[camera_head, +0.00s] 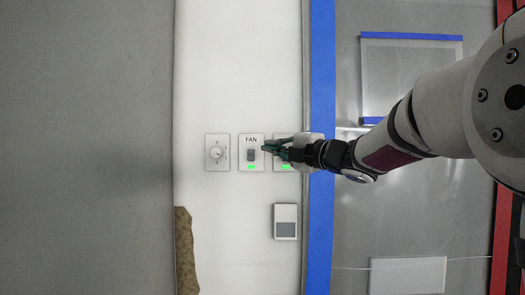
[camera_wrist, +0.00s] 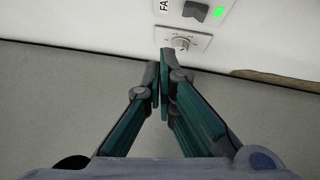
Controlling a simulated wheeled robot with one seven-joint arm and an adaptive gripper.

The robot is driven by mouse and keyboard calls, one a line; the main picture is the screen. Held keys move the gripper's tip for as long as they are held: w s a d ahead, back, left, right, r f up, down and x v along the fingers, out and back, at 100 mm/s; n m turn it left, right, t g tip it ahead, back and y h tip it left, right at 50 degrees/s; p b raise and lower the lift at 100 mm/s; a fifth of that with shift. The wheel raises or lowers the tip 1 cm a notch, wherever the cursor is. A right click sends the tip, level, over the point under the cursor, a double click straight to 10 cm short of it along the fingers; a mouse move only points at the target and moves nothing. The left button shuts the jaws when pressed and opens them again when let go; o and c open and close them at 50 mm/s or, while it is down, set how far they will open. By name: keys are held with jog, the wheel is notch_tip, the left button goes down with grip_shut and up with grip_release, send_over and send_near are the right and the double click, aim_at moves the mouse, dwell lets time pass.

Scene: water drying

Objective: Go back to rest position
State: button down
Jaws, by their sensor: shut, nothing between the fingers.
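My gripper (camera_head: 268,149) is shut and empty in the head view, reaching in from the right at the end of my arm. Its fingertips are close to the right edge of the FAN switch plate (camera_head: 251,140); I cannot tell whether they touch it. A green light shows under the FAN switch. My gripper partly covers a second plate (camera_head: 285,166) with a green light. In the wrist view my gripper (camera_wrist: 161,60) has its fingertips together, just below a dial plate (camera_wrist: 183,44). The FAN switch (camera_wrist: 197,10) is above it.
The dial plate (camera_head: 217,153) is left of the FAN plate on the white wall (camera_head: 240,60). A small box with a grey panel (camera_head: 286,222) is below. A blue strip (camera_head: 320,230) runs along the wall's right side. A brown patch (camera_head: 186,250) is at lower left.

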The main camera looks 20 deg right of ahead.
jog(key=shift+s+d, duration=0.25)
jog(key=shift+s, duration=0.25)
jog(key=s+d+f+m+g+h, duration=0.2)
jog(key=s+f+m+h, duration=0.4)
jog(key=m, duration=0.3)
jog(key=s+d+f+m+g+h, duration=0.1)
jog(key=s+d+f+m+h, duration=0.2)
jog(key=s+m+h, duration=0.45)
jog(key=s+a+f+m+g+y, duration=0.2)
jog(key=s+a+f+m+g, duration=0.2)
jog(key=s+f, duration=0.5)
jog(key=s+a+f+m+g+y, duration=0.2)
jog(key=s+a+f+m+g, duration=0.2)
jog(key=s+f, duration=0.6)
jog(key=s, duration=0.4)
jog(key=shift+s+f+g+y, duration=0.25)
jog(key=shift+s+g+y, duration=0.05)
jog(key=shift+s+y, duration=0.1)
